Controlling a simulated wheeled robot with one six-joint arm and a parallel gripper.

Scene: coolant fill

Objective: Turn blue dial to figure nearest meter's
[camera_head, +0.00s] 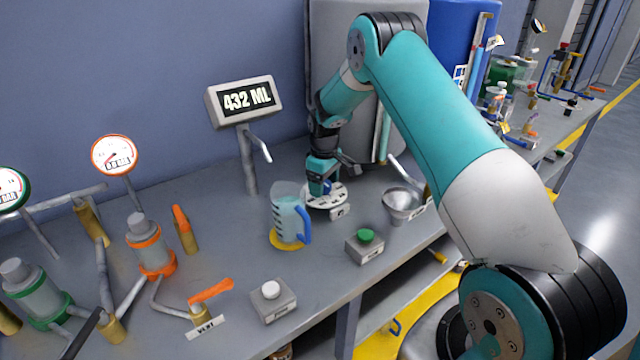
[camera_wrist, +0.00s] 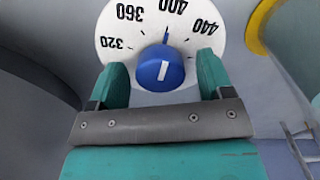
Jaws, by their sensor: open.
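The meter (camera_head: 244,101) reads 432 ML. The blue dial (camera_wrist: 160,68) is a round knob with a white line, on a white scale plate (camera_wrist: 110,25) with black figures; 320, 360, 400 and 440 show. Its small blue pointer stands at about 400. In the head view the scale plate (camera_head: 326,203) lies on the bench, with the knob mostly hidden by my gripper (camera_head: 323,190). In the wrist view my gripper (camera_wrist: 162,75) is open, one finger on each side of the knob, with gaps showing. I cannot tell how deep the fingers reach.
A measuring jug (camera_head: 287,215) with a blue handle stands just left of the dial on a yellow disc. A funnel (camera_head: 401,203) is at its right, and a green button box (camera_head: 365,246) in front. A white button box (camera_head: 273,300) sits nearer. The meter's post rises behind the jug.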

